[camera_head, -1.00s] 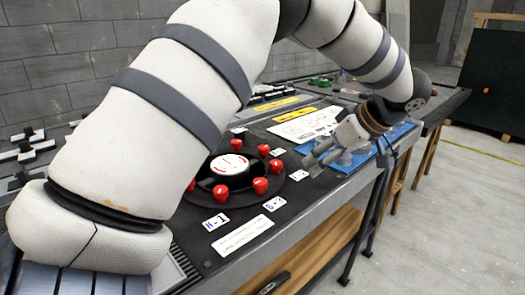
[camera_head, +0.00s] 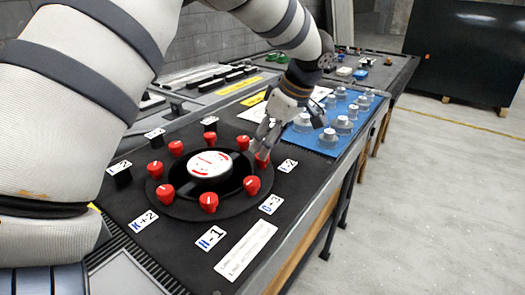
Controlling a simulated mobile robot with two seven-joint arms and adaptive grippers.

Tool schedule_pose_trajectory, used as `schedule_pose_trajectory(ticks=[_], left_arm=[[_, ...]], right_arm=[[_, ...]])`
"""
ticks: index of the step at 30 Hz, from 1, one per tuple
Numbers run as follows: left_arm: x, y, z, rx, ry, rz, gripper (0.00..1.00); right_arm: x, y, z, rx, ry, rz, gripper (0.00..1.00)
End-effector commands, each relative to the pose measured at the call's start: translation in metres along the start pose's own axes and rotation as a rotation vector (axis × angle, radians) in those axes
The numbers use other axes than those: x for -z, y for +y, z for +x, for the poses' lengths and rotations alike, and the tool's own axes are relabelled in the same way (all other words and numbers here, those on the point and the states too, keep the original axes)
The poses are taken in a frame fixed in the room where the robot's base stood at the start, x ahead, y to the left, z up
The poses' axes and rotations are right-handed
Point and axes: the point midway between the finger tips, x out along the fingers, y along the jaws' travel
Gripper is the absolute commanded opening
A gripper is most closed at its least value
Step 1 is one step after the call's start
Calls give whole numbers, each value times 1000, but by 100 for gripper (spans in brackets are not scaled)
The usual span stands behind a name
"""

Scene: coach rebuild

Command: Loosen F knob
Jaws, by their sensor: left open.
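A round black fixture (camera_head: 222,207) with a white centre disc (camera_head: 209,164) is ringed by several red knobs. My left gripper (camera_head: 262,146) is open and points down at the ring's right side. Its fingertips are beside or just above a red knob (camera_head: 262,160) and partly cover it; I cannot tell whether they touch. Other red knobs stand at the front right (camera_head: 252,186), front (camera_head: 208,202) and left (camera_head: 165,192). I cannot make out which label reads F. My right gripper is not in view.
Label cards lie around the ring, among them an H card (camera_head: 210,238) and a K card (camera_head: 144,221). A blue mat (camera_head: 325,139) with several grey knobs is right of the gripper. My arm covers the bench's left side.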

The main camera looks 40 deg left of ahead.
Motion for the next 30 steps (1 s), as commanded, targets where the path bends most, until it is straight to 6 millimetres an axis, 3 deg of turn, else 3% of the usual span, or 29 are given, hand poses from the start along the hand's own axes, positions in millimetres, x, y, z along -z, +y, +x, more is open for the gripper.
schedule_pose_trajectory(ticks=[3, 6, 15, 16, 22, 30], left_arm=[[0, 0, 24, 1, 2, 2, 48], [0, 0, 35, 0, 1, 2, 48], [0, 0, 41, -1, 1, 1, 48], [0, 0, 40, -1, 1, 1, 45], [0, 0, 40, -1, 1, 1, 0], [0, 0, 41, 6, 0, -14, 1]], right_arm=[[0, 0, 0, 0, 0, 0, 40], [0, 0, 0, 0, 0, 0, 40], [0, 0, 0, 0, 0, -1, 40], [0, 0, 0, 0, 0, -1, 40], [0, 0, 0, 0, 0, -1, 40], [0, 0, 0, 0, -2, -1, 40]])
